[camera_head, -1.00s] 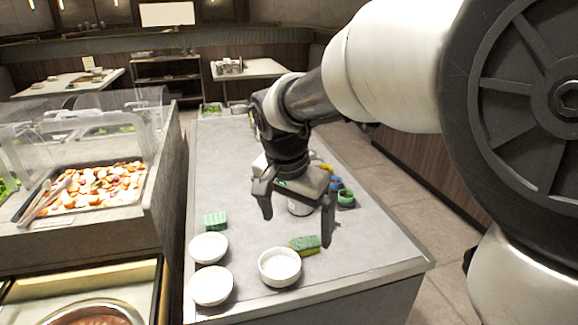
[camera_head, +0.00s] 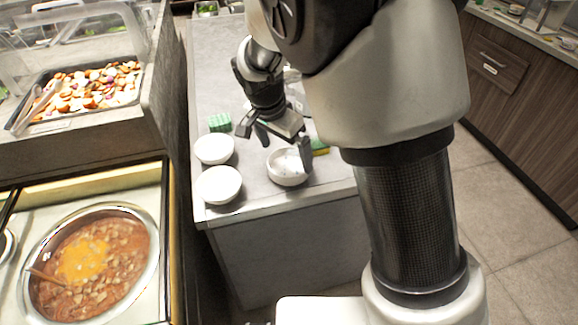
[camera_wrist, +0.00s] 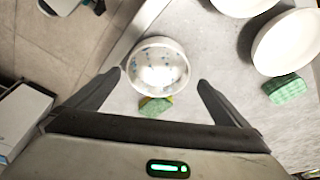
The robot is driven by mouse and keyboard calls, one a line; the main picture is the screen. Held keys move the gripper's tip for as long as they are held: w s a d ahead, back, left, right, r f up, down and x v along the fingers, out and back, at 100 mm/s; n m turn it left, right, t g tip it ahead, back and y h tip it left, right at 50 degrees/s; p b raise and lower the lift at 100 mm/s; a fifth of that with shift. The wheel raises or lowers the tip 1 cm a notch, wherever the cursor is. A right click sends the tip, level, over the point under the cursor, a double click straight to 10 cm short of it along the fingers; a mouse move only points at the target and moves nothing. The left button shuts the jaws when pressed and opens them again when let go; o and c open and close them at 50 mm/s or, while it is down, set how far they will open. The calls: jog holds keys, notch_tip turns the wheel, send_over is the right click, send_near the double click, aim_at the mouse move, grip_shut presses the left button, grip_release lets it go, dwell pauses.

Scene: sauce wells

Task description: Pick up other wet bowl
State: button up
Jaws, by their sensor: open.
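A white bowl with bluish wet-looking spots inside (camera_head: 286,167) stands on the grey counter. In the wrist view the spotted bowl (camera_wrist: 158,66) lies ahead of and between my fingers, apart from them. Two plain white bowls, one nearer (camera_head: 219,184) and one farther (camera_head: 214,149), stand to its left. My gripper (camera_head: 283,146) is open and empty, above the spotted bowl, with one finger overlapping its rim in the head view. In the wrist view my gripper (camera_wrist: 150,85) has both fingers spread wide.
A green sponge (camera_head: 220,122) lies behind the plain bowls. A green-and-yellow sponge (camera_wrist: 155,104) lies close beside the spotted bowl. A soup pot (camera_head: 92,262) and a food tray (camera_head: 88,88) are left of the counter (camera_head: 262,203).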

aim_at(291, 170)
jog(key=x, duration=0.5)
jog(key=shift+s+d+f+b, duration=0.1)
jog(key=shift+s+f+b, duration=0.1)
jog(key=shift+b, duration=0.2)
jog(key=c, duration=1.1)
jog(key=shift+w+r, duration=0.1)
jog(key=shift+r, duration=0.05)
